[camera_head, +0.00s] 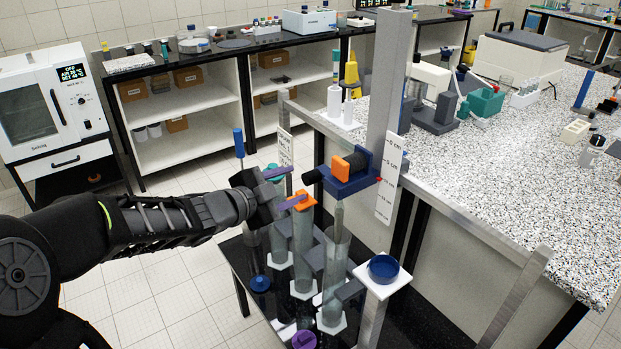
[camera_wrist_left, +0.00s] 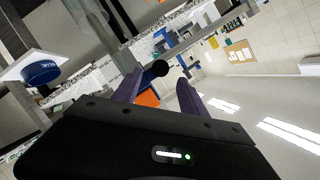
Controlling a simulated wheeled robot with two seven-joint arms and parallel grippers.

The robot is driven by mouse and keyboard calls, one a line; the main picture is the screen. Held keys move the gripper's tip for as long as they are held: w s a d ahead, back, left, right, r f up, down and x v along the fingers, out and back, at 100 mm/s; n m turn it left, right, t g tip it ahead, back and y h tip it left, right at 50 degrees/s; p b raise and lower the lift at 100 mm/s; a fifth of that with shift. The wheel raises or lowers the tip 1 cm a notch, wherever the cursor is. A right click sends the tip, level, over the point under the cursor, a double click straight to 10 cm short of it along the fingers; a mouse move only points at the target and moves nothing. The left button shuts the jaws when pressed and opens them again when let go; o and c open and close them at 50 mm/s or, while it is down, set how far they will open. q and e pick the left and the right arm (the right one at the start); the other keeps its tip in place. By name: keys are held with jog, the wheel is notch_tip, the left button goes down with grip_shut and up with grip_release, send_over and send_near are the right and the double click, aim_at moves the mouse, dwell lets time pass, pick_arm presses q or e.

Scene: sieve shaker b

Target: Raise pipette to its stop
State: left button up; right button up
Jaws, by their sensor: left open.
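The pipette carriage (camera_head: 344,178) is a dark blue block with an orange part and a black knob facing left. It sits on a grey upright column (camera_head: 389,80), and a thin clear tip (camera_head: 339,215) hangs below it, above a glass cylinder. A white scale (camera_head: 391,180) is beside it on the column. My left gripper (camera_head: 297,186) is open, its purple fingers pointing toward the black knob (camera_head: 312,177) with a small gap between. In the left wrist view, the knob (camera_wrist_left: 160,69) shows between the fingertips. My right gripper is not in view.
Several glass cylinders (camera_head: 335,270) stand below on a dark stand; one has an orange top (camera_head: 304,200) close by the lower finger. A blue dish (camera_head: 383,268) sits on a white post plate at right. The speckled bench (camera_head: 500,150) lies behind the column.

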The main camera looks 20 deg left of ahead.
aim_at(306, 179)
pick_arm(q)
jog(key=x, duration=0.7)
jog(key=shift+w+d, duration=0.1)
jog(key=shift+w, duration=0.15)
jog(key=shift+c, duration=0.4)
grip_shut()
dwell(0.8)
